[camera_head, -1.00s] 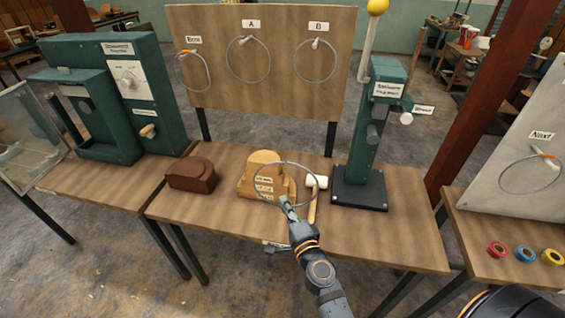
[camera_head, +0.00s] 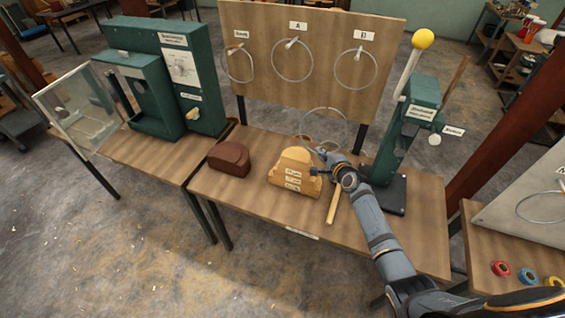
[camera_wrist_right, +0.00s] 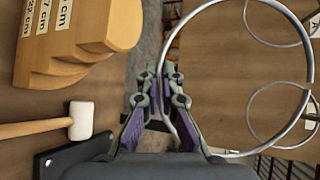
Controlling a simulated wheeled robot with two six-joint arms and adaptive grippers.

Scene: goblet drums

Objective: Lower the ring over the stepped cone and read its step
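The stepped cone (camera_head: 294,172) is a pale wooden stepped block with white size labels on the table; in the right wrist view it shows at upper left (camera_wrist_right: 75,35), with labels in cm. My right gripper (camera_head: 326,155) is just behind and right of the cone. It is shut on a thin grey metal ring (camera_head: 323,109), which stands up beyond the cone, apart from it. In the right wrist view the ring (camera_wrist_right: 238,5) passes between the fingers (camera_wrist_right: 160,95) and extends to the right. My left gripper is not in view.
A mallet (camera_head: 334,203) lies right of the cone, partly hidden by my arm. A dark red block (camera_head: 229,158) sits left. A green lever stand (camera_head: 408,125) is at right. A board with hanging rings (camera_head: 300,25) stands behind. A green machine (camera_head: 165,75) is at far left.

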